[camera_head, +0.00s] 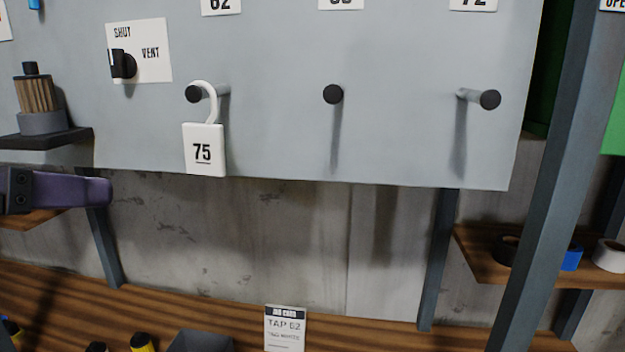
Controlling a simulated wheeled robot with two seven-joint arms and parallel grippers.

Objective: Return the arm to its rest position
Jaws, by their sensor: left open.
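My left gripper (85,192) comes in at the left edge, with a dark bracket and a rounded purple finger showing. It is open, and nothing shows held at its tip. It is apart from and below left of the white tag marked 75 (203,165). That tag hangs by its white hook on the left peg (194,94) of the grey panel (270,140). The middle peg (333,94) and the right peg (489,100) are bare. The rest of my left arm is outside the view. My right gripper does not show.
A SHUT/VENT switch (124,65) is on the panel. A small shelf (45,140) holds a ribbed part. A wooden bench (240,300) carries a TAP 62 card (285,335) and a grey bin (200,342). A steel post (555,150) and tape shelf (480,265) stand right.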

